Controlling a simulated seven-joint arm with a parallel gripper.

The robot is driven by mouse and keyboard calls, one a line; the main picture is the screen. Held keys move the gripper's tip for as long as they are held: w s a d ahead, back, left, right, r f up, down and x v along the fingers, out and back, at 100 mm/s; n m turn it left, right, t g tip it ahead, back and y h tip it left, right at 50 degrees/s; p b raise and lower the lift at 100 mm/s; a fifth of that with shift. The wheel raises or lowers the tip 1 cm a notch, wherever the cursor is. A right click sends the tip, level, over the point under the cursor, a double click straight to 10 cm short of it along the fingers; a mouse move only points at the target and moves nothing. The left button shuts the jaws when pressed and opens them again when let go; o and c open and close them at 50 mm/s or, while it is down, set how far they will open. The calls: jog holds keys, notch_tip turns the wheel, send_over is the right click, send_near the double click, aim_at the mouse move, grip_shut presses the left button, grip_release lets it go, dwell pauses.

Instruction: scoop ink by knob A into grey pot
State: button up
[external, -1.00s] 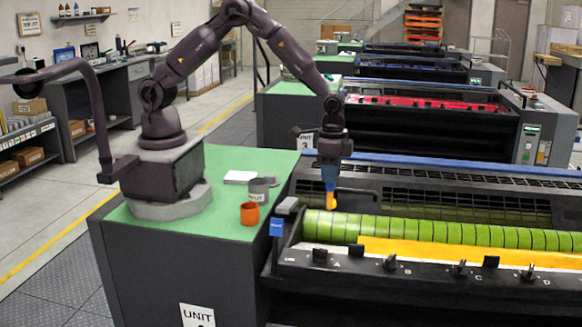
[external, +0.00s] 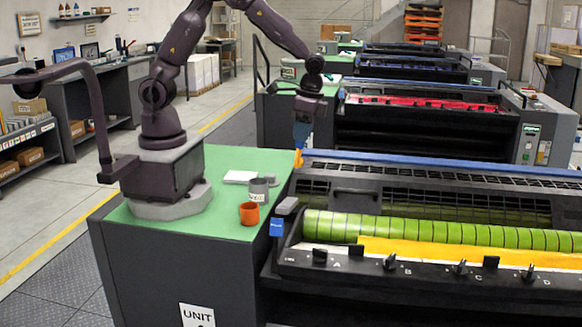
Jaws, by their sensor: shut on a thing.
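My gripper (external: 303,122) is shut on a blue-handled tool (external: 301,136), a scoop or spatula whose tip carries yellow-orange ink (external: 299,158). The tip hangs above the back right edge of the green worktop, left of the press. The grey pot (external: 258,189) stands on the worktop, lower and to the left of the tip, beside an orange pot (external: 249,213). Knob A (external: 320,257) is at the left end of the black rail. Yellow ink (external: 450,251) lies in the trough behind the rail, below the green roller (external: 420,231); its left end starts right of knob A.
A white pad (external: 239,177) and a small grey item (external: 276,182) lie near the grey pot. A grey block (external: 287,206) and blue tag (external: 277,227) mark the press's left end. A handle (external: 355,192) rises from the press grille. The green worktop (external: 225,235) has free room at front.

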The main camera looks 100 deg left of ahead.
jog(key=s+g, duration=0.1)
jog(key=s, duration=0.8)
jog(key=shift+m, duration=0.4)
jog(key=shift+w+a+f+x, duration=0.1)
jog(key=shift+w+x, duration=0.15)
jog(key=shift+x, duration=1.25)
jog(key=shift+w+a+f+x, duration=0.1)
jog(key=shift+w+x, duration=0.2)
jog(key=shift+x, duration=1.2)
jog(key=shift+w+a+x, duration=0.1)
jog(key=shift+w+x, duration=0.15)
jog(key=shift+x, duration=1.25)
jog(key=shift+r, duration=0.15)
notch_tip(320, 180, up, 10)
jog(key=shift+f, duration=0.2)
